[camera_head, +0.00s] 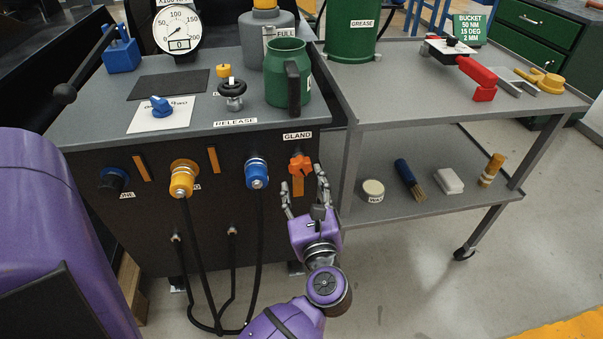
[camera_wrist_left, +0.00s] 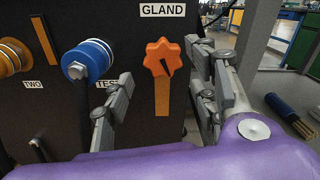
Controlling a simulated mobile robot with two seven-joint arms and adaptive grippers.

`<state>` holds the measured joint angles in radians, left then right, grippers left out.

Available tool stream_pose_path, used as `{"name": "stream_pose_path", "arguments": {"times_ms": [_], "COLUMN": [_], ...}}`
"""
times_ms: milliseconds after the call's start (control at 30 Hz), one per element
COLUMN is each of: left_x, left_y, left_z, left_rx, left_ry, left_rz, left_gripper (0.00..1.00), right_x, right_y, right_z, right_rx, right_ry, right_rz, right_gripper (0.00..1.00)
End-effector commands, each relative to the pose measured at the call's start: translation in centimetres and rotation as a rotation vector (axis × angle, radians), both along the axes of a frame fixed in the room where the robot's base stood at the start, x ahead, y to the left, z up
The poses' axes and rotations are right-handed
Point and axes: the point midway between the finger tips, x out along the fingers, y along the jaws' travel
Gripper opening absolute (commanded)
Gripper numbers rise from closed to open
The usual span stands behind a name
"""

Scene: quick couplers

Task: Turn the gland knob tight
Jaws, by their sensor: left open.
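The gland knob is an orange lobed knob (camera_head: 300,164) on the front panel of the dark bench, under the GLAND label (camera_head: 297,135). In the left wrist view the knob (camera_wrist_left: 163,57) has a dark pointer line, with an orange strip (camera_wrist_left: 162,97) below it. My left gripper (camera_head: 304,190) is open in front of the panel. I cannot tell how far the fingertips are from the panel. My right gripper is not in view.
Left of the knob are a blue coupler (camera_head: 257,173) and a yellow coupler (camera_head: 183,178) with black hoses hanging down. A grey cart (camera_head: 400,85) stands close on the right. The bench top holds a green jug (camera_head: 283,80) and a gauge (camera_head: 178,30).

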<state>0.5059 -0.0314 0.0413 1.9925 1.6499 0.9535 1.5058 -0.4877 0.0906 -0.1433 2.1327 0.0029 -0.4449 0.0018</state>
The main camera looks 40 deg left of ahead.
Motion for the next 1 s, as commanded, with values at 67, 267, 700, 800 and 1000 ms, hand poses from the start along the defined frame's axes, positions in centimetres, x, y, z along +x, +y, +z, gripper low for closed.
{"name": "stream_pose_path", "arguments": {"times_ms": [67, 267, 700, 800, 1000], "left_x": [0.8, 2.9, 4.5, 4.5, 4.5], "left_y": [0.9, 3.4, 5.3, 5.3, 5.3], "left_z": [0.3, 0.3, 0.2, 0.2, 0.2], "left_rx": [0.004, 0.005, 0.006, 0.006, 0.006], "left_ry": [-0.003, -0.002, 0.001, 0.001, 0.002], "left_rz": [0.000, -0.001, -0.002, -0.002, -0.001], "left_gripper": [0.53, 0.53, 0.53, 0.52, 0.25], "right_x": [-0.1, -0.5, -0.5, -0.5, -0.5], "right_y": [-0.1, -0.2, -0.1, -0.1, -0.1], "right_z": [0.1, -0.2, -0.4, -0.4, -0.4], "right_rx": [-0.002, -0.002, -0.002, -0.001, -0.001], "right_ry": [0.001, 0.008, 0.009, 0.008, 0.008], "right_rz": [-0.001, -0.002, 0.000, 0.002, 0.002], "right_gripper": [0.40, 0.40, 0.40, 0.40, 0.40]}}
